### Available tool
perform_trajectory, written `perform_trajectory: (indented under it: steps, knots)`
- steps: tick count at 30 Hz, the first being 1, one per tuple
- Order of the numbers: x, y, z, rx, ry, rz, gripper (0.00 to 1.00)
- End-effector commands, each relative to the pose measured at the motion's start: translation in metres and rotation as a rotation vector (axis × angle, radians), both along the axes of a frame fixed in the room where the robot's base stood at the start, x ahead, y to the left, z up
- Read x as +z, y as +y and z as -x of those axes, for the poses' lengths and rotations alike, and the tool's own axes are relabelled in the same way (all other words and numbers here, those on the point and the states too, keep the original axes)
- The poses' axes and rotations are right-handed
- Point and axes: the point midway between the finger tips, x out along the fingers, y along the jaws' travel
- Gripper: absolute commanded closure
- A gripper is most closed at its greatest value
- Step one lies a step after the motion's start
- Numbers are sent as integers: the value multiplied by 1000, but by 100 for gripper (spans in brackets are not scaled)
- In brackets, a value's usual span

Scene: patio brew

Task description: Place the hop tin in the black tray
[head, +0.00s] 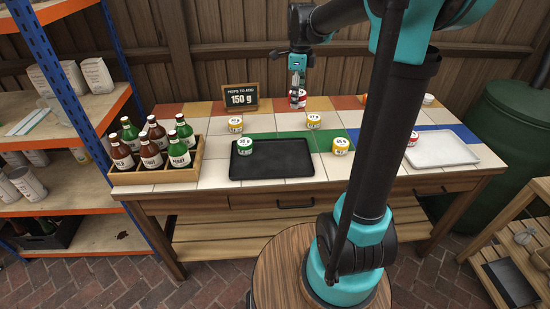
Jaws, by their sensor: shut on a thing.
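My gripper (298,78) points down at the back of the tiled bench and is shut on a white-and-red hop tin (298,99). I cannot tell whether that tin is on the tiles or just above them. The black tray (290,168) lies at the front middle of the bench, and a green hop tin (244,147) sits in its left part. Yellow tins stand behind the tray, one at left (235,125) and one at right (313,122). Another yellow tin (340,146) stands at the tray's right edge. A red-banded tin (412,139) is right of my arm.
A sign (241,97) at the back reads "Hops to add 150 g". A wooden crate of bottles (195,172) stands left of the black tray. A white tray (443,149) lies at right. My arm hides part of the bench.

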Motion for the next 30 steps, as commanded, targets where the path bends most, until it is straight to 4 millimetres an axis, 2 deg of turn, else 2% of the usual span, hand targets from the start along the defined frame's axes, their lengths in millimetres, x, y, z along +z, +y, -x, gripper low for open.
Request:
perform_trajectory:
  steps: [18,21,26,30]
  knots:
    - [-137,0,0,0,0,0,77]
    - [-150,0,0,0,0,0,77]
    - [-161,0,0,0,0,0,77]
    - [-180,0,-1,0,0,0,77]
